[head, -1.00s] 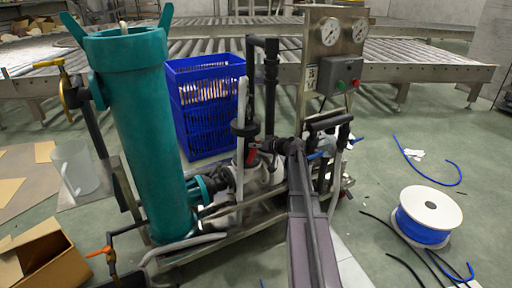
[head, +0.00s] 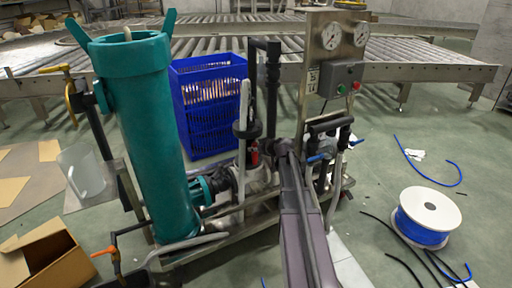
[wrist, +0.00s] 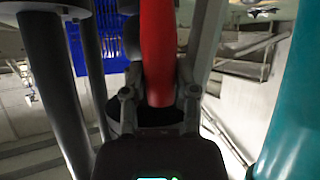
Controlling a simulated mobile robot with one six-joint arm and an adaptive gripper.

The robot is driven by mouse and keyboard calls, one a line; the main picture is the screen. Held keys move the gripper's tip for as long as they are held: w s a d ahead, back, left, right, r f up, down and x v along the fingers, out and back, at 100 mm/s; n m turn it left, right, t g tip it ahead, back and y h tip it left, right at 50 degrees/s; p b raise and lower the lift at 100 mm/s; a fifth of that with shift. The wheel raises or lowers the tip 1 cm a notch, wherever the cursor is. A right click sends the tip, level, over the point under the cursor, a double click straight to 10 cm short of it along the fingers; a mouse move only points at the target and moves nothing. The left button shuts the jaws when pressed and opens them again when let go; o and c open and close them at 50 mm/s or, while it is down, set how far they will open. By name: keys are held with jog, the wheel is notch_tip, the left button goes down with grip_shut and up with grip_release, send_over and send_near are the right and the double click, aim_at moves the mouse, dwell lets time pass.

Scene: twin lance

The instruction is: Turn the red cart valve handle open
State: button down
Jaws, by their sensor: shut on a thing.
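The red valve handle (wrist: 158,45) runs upright through the middle of the wrist view. My gripper (wrist: 159,92) has one finger on each side of it and is shut on it. In the head view, a small part of the red handle (head: 254,159) shows on the pump cart, just left of the end of my arm. My gripper's fingertips are hard to make out there, among dark pipes. The valve body behind the handle is mostly hidden.
A teal filter housing (head: 150,130) stands left on the cart, with a blue crate (head: 208,135) behind. Dark pipes (wrist: 50,70) stand close left of my gripper. A gauge panel (head: 322,55) and blue-handled valve (head: 317,158) are right. A blue hose spool (head: 424,215) lies farther right.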

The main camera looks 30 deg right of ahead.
jog(key=shift+c, duration=2)
grip_release()
jog(key=shift+f, duration=0.1)
